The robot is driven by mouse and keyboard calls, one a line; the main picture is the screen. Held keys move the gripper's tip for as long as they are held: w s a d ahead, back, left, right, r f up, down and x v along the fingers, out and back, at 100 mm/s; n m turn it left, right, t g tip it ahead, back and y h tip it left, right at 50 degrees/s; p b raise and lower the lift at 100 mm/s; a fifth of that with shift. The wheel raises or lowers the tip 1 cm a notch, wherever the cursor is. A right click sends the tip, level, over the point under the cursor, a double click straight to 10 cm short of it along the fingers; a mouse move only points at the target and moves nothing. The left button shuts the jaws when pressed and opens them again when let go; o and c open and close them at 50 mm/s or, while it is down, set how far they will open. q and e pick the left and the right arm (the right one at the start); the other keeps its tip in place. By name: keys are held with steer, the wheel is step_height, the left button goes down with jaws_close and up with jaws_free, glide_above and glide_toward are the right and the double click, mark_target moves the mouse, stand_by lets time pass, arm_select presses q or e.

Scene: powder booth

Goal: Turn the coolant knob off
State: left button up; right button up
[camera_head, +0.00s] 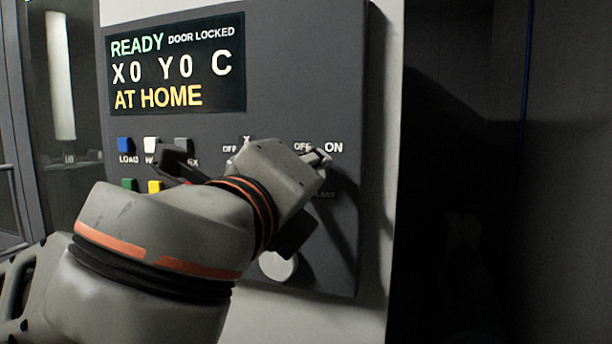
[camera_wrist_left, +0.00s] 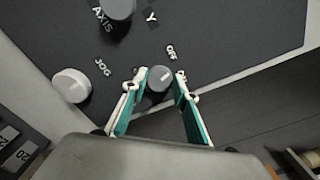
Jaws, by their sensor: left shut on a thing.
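The coolant knob (camera_wrist_left: 160,79) is a small round grey knob with a light mark, between the two teal-padded fingers of my left gripper (camera_wrist_left: 160,87) in the wrist view. The gripper is shut on it. An OFF label shows just beyond the knob; a second label beside the right finger is partly covered. In the head view my left gripper (camera_head: 318,160) is at the panel by the OFF and ON labels, and my wrist hides the knob. I cannot tell exactly which label the mark points to. My right gripper is not in view.
The dark control panel (camera_head: 300,60) carries a screen (camera_head: 177,66) reading READY, DOOR LOCKED and AT HOME. Coloured buttons, including a blue one (camera_head: 124,144), sit left of my wrist. A white jog knob (camera_wrist_left: 72,86) and a grey axis knob (camera_wrist_left: 118,8) are nearby.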

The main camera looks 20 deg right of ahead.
arm_select(q)
steer(key=shift+n, duration=1.6)
steer(key=shift+p, duration=0.3)
steer(key=o, duration=1.1)
steer(key=v, duration=1.2)
steer(key=shift+w+f, duration=0.1)
